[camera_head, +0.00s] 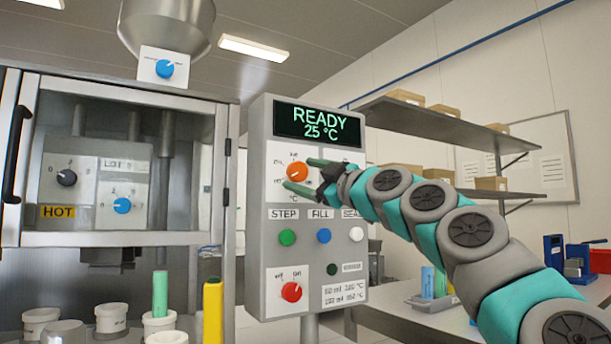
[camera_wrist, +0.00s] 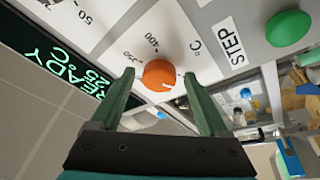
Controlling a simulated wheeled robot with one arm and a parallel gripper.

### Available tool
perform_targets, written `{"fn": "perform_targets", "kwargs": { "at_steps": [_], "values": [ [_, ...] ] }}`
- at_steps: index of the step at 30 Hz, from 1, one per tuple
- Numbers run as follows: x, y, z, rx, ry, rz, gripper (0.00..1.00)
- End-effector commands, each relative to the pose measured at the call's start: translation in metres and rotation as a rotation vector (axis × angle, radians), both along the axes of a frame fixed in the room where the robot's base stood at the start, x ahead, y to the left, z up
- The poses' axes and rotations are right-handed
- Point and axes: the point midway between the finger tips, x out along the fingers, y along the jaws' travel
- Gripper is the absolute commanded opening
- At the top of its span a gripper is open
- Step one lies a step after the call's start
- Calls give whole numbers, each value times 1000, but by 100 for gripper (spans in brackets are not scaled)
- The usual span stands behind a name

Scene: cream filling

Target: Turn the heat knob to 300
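The orange heat knob (camera_head: 297,172) is at the upper left of the grey control panel (camera_head: 257,225), on a white dial plate. In the wrist view the knob (camera_wrist: 159,75) has a white pointer mark at its lower right, and the dial shows the numbers 350 and 400. The number 300 is not readable. My gripper (camera_head: 303,175) is at the knob, its green fingers apart. In the wrist view the fingers of my gripper (camera_wrist: 160,82) lie on both sides of the knob, with gaps. The display (camera_head: 317,124) reads READY 25 °C.
Below the knob are a green button (camera_head: 287,237), a blue button (camera_head: 324,235), a white button (camera_head: 356,234) and a red knob (camera_head: 291,292). A glass-fronted machine (camera_head: 130,240) stands left. Shelves with boxes (camera_head: 407,97) are behind my arm.

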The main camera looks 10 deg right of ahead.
Motion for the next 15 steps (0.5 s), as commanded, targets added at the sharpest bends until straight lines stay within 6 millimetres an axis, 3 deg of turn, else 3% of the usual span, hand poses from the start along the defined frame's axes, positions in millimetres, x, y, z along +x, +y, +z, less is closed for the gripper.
{"fn": "perform_targets", "kwargs": {
  "at_steps": [2,15],
  "values": [
    [0,0,0,0,0,0,68],
    [0,0,0,0,0,0,19]
  ]
}}
